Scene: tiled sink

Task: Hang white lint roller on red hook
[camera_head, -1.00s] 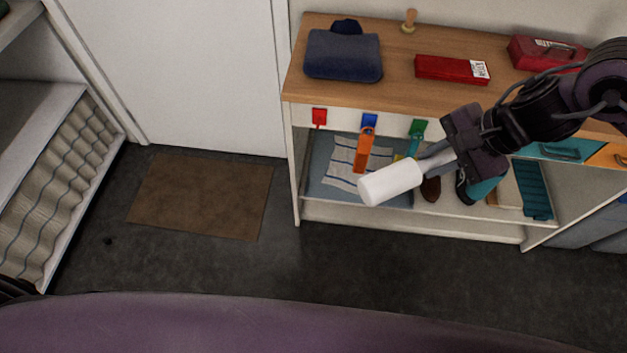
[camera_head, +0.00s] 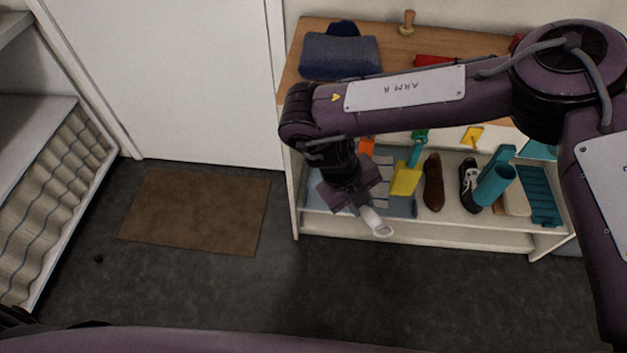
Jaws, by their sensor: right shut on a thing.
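My right gripper (camera_head: 363,203) is shut on the white lint roller (camera_head: 373,217) in front of the shelf unit. Only part of the roller shows, pointing down and to the right, with a ring-like end (camera_head: 381,231). The rest is hidden by the gripper. The roller is held apart from the hooks, below their row. The red hook is hidden behind my right arm. My left gripper is not in view.
A yellow item (camera_head: 406,178) hangs by a teal part below the green hook (camera_head: 419,134). An orange item (camera_head: 367,147) is partly covered by my arm. Shoes (camera_head: 433,182) and a teal boot (camera_head: 494,184) stand on the shelf. The floor by the brown mat (camera_head: 195,210) is clear.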

